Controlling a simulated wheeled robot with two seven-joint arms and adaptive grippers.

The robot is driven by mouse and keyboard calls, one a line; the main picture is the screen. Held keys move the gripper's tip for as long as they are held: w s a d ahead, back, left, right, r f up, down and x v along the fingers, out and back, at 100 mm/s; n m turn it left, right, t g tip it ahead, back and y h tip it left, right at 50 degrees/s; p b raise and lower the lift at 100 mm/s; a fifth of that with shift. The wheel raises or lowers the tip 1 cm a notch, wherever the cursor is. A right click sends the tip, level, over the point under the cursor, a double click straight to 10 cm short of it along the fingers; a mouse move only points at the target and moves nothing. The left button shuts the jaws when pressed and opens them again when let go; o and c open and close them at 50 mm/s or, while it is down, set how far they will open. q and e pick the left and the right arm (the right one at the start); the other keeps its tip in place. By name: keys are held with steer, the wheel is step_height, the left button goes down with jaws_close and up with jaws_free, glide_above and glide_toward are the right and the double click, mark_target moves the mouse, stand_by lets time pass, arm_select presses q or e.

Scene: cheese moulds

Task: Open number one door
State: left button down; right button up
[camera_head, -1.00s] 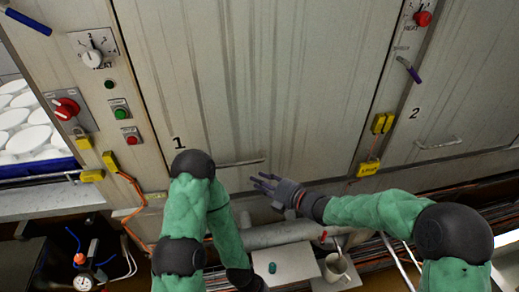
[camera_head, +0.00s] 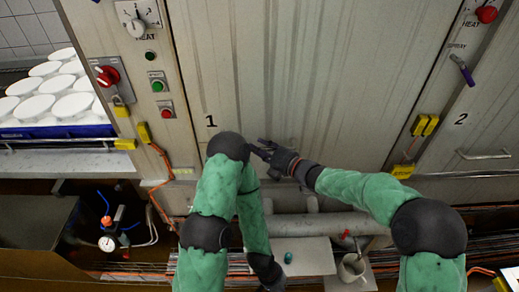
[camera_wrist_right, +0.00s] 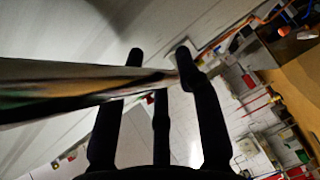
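Door number one (camera_head: 300,70) is a large grey metal panel, closed, with a black "1" (camera_head: 211,121) near its lower left. My right gripper (camera_head: 264,150) is at the door's lower part, beside my dark left elbow. The door handle is hidden in the head view. In the right wrist view, a shiny metal bar (camera_wrist_right: 60,88) crosses between my right gripper's spread fingers (camera_wrist_right: 158,62); the fingers look open, and contact is unclear.
Door two (camera_head: 490,130) with its handle (camera_head: 483,155) is at the right. A control panel with a red switch (camera_head: 106,77) is left of door one. White moulds (camera_head: 50,90) stand at the far left.

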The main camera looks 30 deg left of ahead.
mark_target(260, 92)
steer(key=shift+a, duration=0.2)
steer(key=shift+c, duration=0.3)
jaws_close()
step_height(260, 92, up, 21)
steer(key=p, duration=1.2)
steer(key=shift+w, duration=0.1)
step_height(260, 92, up, 29)
steer(key=p, duration=2.2)
steer(key=shift+p, duration=0.4)
steer(key=shift+d, duration=0.1)
steer(key=shift+o, duration=0.3)
jaws_free()
steer(key=shift+f, duration=0.1)
